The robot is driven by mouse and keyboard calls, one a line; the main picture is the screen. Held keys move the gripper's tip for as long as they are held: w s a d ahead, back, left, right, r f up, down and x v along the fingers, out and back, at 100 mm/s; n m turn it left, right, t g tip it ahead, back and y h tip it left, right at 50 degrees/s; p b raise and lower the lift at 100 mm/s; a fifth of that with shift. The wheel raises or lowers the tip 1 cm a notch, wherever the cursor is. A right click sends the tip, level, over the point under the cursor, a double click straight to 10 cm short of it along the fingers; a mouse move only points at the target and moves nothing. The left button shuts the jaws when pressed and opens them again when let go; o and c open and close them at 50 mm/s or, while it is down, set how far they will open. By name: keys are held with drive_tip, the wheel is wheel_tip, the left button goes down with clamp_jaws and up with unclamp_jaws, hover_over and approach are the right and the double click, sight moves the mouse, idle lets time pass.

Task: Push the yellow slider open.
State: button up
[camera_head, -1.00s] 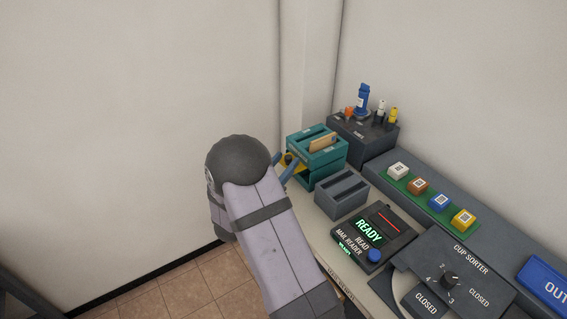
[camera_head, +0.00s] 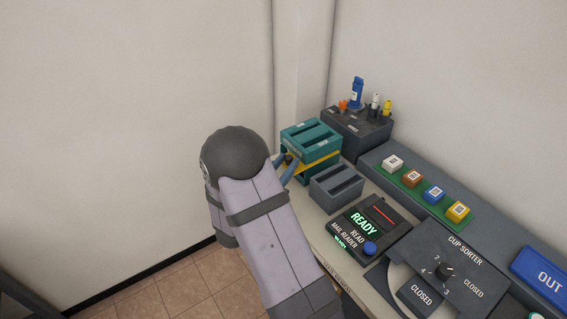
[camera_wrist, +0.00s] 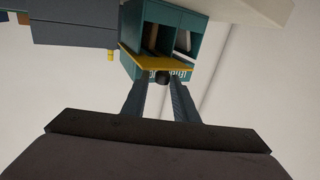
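The teal box (camera_head: 311,134) with slots in its top stands at the back left of the counter. The yellow slider (camera_head: 322,162) is a flat plate running through it and sticking out past its right side. In the wrist view the box looks inverted, with the slider (camera_wrist: 150,60) across it. A dark knob (camera_wrist: 162,78) is on the slider's near edge. My gripper (camera_wrist: 158,84) is open, its two fingers apart with the knob between their tips; contact is unclear. In the head view my gripper (camera_head: 285,166) is at the slider's left end, partly hidden by my arm.
A grey slotted box (camera_head: 337,187) stands just right of the teal box. A dark holder (camera_head: 357,132) with bottles is behind. The mail reader (camera_head: 368,228) reads READY. Colored cubes on a green strip (camera_head: 425,189) and a cup sorter (camera_head: 450,268) lie to the right.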

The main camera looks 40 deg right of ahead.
drive_tip(key=shift+o, duration=0.6)
drive_tip(key=shift+s, duration=0.1)
drive_tip(key=shift+s+a, duration=0.1)
drive_tip(key=shift+a, duration=0.45)
drive_tip(key=b+v, duration=0.1)
drive_tip(key=v, duration=0.5)
drive_tip(key=shift+b, duration=0.3)
drive_tip(key=shift+s+a, duration=0.1)
drive_tip(key=shift+s, duration=0.05)
